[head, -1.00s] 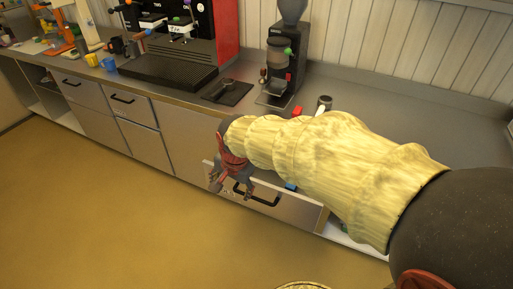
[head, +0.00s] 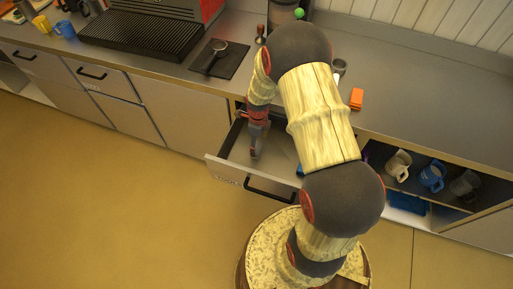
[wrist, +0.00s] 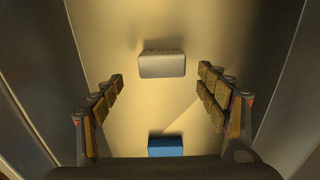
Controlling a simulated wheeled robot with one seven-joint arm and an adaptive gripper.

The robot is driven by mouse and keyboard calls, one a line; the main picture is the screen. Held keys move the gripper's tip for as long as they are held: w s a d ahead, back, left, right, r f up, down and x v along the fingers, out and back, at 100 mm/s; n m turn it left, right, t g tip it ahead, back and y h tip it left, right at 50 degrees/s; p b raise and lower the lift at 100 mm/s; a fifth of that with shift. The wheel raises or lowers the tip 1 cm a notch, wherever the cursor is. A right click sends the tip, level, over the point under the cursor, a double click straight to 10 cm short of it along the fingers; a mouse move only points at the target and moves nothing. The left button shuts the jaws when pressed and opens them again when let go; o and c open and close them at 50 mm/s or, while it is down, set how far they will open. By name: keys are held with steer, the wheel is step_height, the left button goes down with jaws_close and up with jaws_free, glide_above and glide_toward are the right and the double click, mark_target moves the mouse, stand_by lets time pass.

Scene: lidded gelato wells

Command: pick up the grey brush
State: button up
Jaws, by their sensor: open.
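The grey brush appears to be the small grey block (wrist: 162,66) lying on the floor of the open drawer (wrist: 150,110). It shows in the wrist view between and just beyond my fingertips. My gripper (wrist: 161,80) is open, with one finger to each side of the brush and nothing between the pads. In the head view my gripper (head: 254,153) points down into the open drawer (head: 247,180). The brush cannot be made out there. Whether my fingers touch the drawer floor cannot be told.
A blue block (wrist: 165,147) lies in the drawer, nearer the wrist camera's lower edge. Drawer walls rise on both sides. On the counter are a black mat (head: 220,59) and an orange block (head: 356,99). A shelf with mugs (head: 431,176) is open at right.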

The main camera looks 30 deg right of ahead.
mark_target(258, 147)
steer(key=f+b, duration=0.1)
steer(key=f, duration=0.4)
steer(key=shift+d+b, duration=0.2)
steer(key=shift+b, duration=0.15)
steer(key=c, duration=1.1)
steer(key=shift+c, duration=0.7)
